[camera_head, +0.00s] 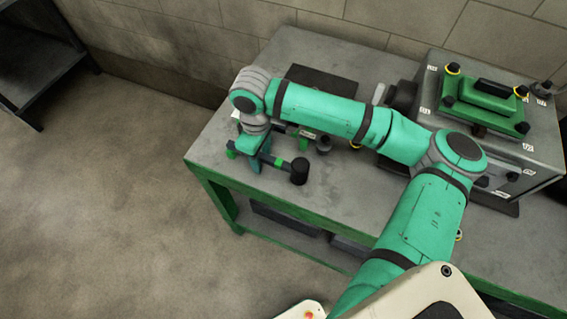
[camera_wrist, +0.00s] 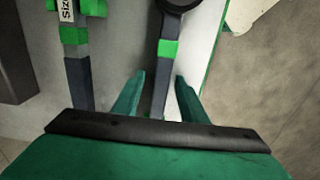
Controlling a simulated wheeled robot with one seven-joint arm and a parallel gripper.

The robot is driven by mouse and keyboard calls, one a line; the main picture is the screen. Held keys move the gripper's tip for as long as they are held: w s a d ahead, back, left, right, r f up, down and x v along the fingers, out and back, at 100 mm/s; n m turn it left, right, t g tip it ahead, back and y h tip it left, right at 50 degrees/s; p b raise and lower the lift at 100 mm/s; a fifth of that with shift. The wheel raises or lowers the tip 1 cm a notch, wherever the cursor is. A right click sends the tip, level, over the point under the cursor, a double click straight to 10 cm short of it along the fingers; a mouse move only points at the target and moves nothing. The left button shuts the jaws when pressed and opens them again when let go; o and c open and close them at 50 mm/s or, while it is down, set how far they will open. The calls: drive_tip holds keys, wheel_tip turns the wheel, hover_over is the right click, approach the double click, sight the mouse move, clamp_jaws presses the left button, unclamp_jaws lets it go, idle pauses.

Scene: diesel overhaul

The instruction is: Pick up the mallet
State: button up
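The mallet has a black head (camera_head: 299,172) and a dark handle with a green band (camera_head: 278,162). It lies near the front left edge of the workbench in the head view. In the wrist view its dark handle (camera_wrist: 161,80) runs up the middle, and its head is cut off at the top edge. My gripper (camera_head: 256,164) is low over the handle end. In the wrist view my gripper's teal fingers (camera_wrist: 159,82) stand apart on either side of the handle, with a visible gap on the left. Whether the right finger touches is unclear.
A green and dark tool with a "Size" label (camera_wrist: 75,40) lies left of the mallet in the wrist view. The grey workbench (camera_head: 350,205) has a green frame. A grey machine with a green top (camera_head: 485,100) stands at its right. The floor on the left is clear.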

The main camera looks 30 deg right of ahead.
drive_tip(key=shift+a, duration=0.25)
drive_tip(key=c, duration=0.7)
drive_tip(key=shift+d, duration=0.1)
clamp_jaws()
drive_tip(key=shift+s+d, duration=0.15)
drive_tip(key=shift+d, duration=0.1)
drive_tip(key=shift+w+a, duration=0.1)
drive_tip(key=shift+w, duration=0.1)
